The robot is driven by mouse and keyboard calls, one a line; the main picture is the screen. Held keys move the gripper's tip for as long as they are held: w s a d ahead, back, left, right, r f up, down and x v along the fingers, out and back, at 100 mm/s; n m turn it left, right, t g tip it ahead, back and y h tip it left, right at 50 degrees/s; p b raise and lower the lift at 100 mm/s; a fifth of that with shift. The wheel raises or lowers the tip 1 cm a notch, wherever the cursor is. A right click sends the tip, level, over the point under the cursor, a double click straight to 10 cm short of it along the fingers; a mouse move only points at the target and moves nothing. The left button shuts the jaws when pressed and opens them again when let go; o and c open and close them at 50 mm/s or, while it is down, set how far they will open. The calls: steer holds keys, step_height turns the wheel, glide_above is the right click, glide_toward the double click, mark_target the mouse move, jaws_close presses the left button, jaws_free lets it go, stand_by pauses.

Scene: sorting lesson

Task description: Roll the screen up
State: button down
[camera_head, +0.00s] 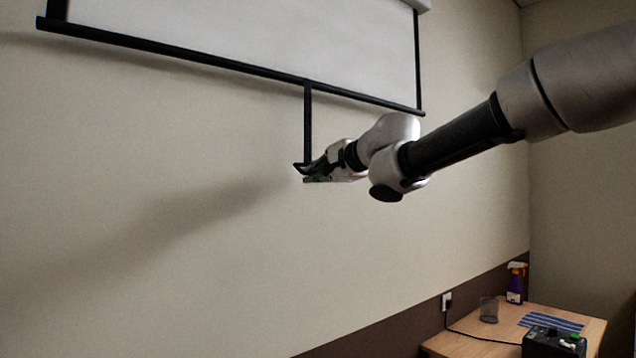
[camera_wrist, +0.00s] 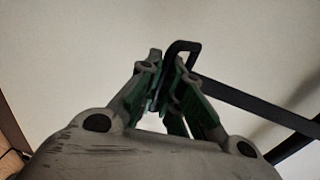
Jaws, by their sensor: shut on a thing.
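The white projection screen (camera_head: 270,38) hangs on the wall at the top of the head view, partly unrolled, with a black border. Its black bottom bar (camera_head: 200,57) slopes down to the right in the picture. A black pull strap (camera_head: 308,120) hangs from the middle of the bar. My gripper (camera_head: 306,172) is shut on the strap's lower end, below the bar. In the wrist view, the strap's black loop (camera_wrist: 180,48) shows at my fingertips, and the strap runs off to the right. The screen's top left is cut off in the head view.
A wooden table (camera_head: 470,345) stands at the lower right against the wall. It bears a spray bottle (camera_head: 515,287), a mesh cup (camera_head: 489,310), a blue striped thing (camera_head: 550,322) and a dark device (camera_head: 553,343). A cable runs from a wall socket (camera_head: 447,301). The wall below the screen is bare.

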steer(key=c, duration=1.9)
jaws_free()
steer(key=shift+w, duration=0.1)
steer(key=shift+o, duration=0.2)
steer(key=v, duration=0.7)
steer(key=shift+s, duration=0.25)
steer(key=shift+d, duration=0.15)
